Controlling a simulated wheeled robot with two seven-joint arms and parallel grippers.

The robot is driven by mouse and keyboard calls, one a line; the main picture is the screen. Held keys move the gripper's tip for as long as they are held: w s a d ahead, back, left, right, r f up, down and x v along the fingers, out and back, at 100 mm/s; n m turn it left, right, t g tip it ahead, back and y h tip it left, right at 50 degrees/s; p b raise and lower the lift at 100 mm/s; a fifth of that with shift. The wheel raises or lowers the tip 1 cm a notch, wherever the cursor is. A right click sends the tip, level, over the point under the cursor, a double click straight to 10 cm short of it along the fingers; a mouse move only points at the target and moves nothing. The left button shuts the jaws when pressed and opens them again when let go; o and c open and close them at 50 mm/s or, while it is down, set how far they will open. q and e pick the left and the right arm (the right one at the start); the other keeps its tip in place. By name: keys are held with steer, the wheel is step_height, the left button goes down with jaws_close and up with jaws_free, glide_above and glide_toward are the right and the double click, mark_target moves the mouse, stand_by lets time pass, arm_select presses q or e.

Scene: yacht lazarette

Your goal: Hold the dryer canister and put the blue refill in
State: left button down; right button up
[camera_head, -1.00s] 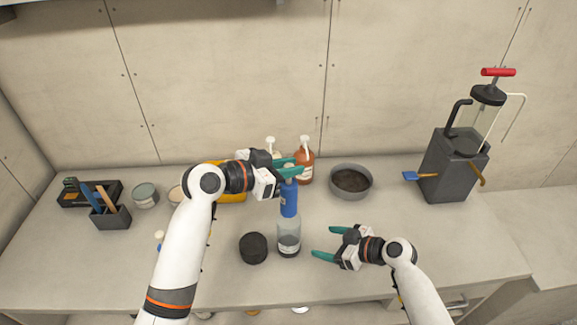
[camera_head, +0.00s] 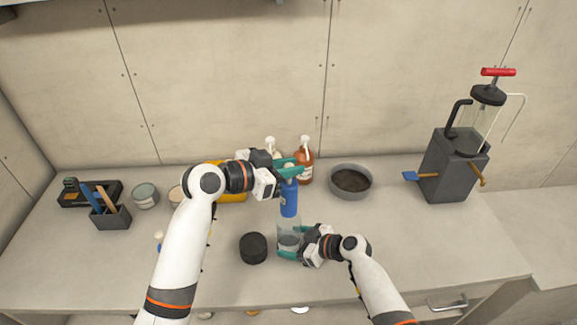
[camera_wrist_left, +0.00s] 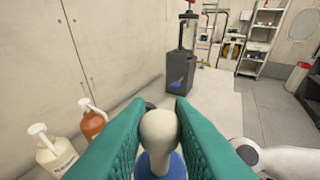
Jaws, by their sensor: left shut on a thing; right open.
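My left gripper (camera_head: 288,171) is shut on the top of the blue refill (camera_head: 289,200) and holds it upright. In the left wrist view the green fingers press on its pale knob (camera_wrist_left: 158,130), with the blue body (camera_wrist_left: 160,167) below. The clear dryer canister (camera_head: 289,229) stands on the bench directly under the refill. From the head view I cannot tell how far the refill's lower end is from the canister's mouth. My right gripper (camera_head: 284,246) is open around the lower part of the canister, one finger in front; the other is mostly hidden.
A black round cap (camera_head: 253,248) sits on the bench left of the canister. Behind are a brown pump bottle (camera_head: 305,165) and a grey bowl (camera_head: 350,181). A dark pump unit (camera_head: 452,165) stands right. The right front bench is clear.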

steer(key=shift+w+a+f, duration=0.2)
steer(key=shift+a, duration=0.1)
steer(key=c, duration=0.8)
